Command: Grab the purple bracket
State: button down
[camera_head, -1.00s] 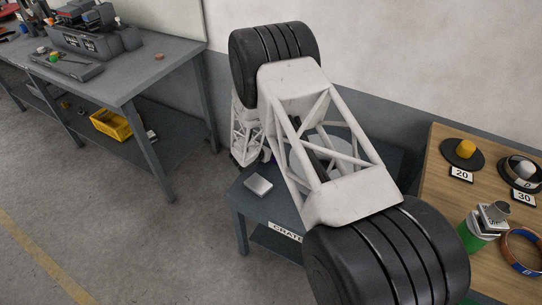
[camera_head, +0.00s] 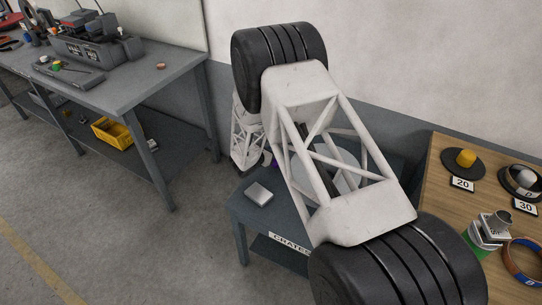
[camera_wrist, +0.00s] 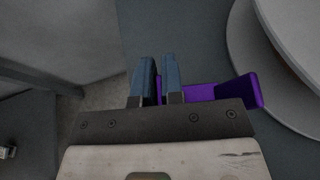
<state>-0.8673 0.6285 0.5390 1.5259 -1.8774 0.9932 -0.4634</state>
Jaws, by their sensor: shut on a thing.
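The purple bracket (camera_wrist: 240,92) shows in the wrist view, at and to the right of my gripper (camera_wrist: 158,72). My two blue fingers are close together with a thin strip of purple between them, so they are shut on the bracket. Part of the bracket is hidden behind the right finger and the gripper body. In the head view only a small purple spot (camera_head: 273,162) shows beside my arm, over the small dark table (camera_head: 238,208); the gripper is mostly hidden there. I cannot tell whether the bracket touches the table.
A large pale round object (camera_wrist: 245,50) lies close right of the bracket. A silver block (camera_head: 258,194) sits on the table's left part. A wooden table (camera_head: 432,160) with weights and coils stands right. A grey workbench (camera_head: 160,72) stands left, with open floor between.

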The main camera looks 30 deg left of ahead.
jog(key=s+d, duration=0.3)
jog(key=s, duration=0.1)
jog(key=s+d+r, duration=0.1)
jog(key=s+d, duration=0.6)
jog(key=s, duration=0.1)
jog(key=shift+s+d+r, duration=0.15)
jog(key=shift+r, duration=0.2)
dwell(0.4)
